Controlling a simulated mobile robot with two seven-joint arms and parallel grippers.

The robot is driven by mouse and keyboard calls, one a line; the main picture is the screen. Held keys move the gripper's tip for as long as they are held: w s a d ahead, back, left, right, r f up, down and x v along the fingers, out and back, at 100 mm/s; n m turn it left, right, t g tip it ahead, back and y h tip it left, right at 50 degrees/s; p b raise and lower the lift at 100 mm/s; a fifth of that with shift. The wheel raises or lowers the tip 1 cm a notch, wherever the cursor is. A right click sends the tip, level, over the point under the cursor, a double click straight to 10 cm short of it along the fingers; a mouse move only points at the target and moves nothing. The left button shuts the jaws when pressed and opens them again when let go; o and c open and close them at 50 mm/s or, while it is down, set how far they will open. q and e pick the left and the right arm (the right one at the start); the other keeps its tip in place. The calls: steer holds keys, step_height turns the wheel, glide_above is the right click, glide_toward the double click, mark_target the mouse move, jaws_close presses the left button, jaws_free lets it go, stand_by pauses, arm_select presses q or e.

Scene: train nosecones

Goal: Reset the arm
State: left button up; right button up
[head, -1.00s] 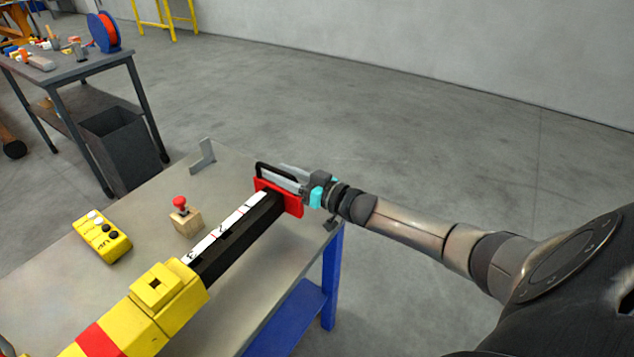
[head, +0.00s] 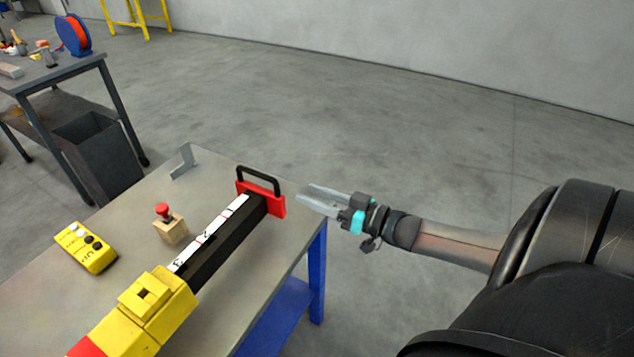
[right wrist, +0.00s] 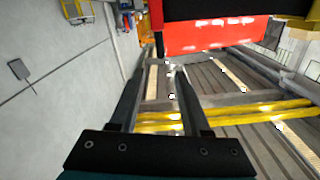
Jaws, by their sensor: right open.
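My right gripper (head: 312,199) is open and empty, just right of the red end plate (head: 262,200) with its black handle (head: 259,177). A gap shows between the fingertips and the plate. The plate caps a black bar (head: 225,240) with a white numbered strip, which slides out of a yellow block (head: 158,300) on the table. In the right wrist view the open fingers (right wrist: 158,85) stand apart, with the red plate (right wrist: 210,36) beyond them at the top. My left gripper is not in view.
The grey table (head: 130,225) also holds a yellow button box (head: 86,248), a red button on a wooden block (head: 170,228) and a metal bracket (head: 184,162). A workbench (head: 60,75) and dark bin (head: 100,155) stand at the back left. The floor right of the table is clear.

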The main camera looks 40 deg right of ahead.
steer(key=shift+s+d, duration=0.1)
steer(key=shift+s, duration=0.15)
stand_by(0.4)
steer(key=s+f+m+g+h+b, duration=0.1)
steer(key=s+f+g+h, duration=0.35)
steer(key=f, duration=0.95)
steer(key=s+f+m+g+h+b, duration=0.1)
steer(key=s+f+g+h, duration=0.1)
steer(key=s+f, duration=0.95)
steer(key=s+a+f+n+g+b, duration=0.1)
steer(key=s+a+f+g, duration=0.3)
steer(key=s+a+f, duration=0.4)
steer(key=s+a+f+n+g, duration=0.1)
steer(key=s+a+f+g, duration=0.4)
steer(key=s+a+f, duration=0.3)
steer(key=s+f, duration=0.4)
steer(key=s, duration=0.1)
steer(key=shift+s+a+f+n+b, duration=0.2)
steer(key=shift+s+f+n+b, duration=0.1)
steer(key=shift+s+n+b, duration=0.1)
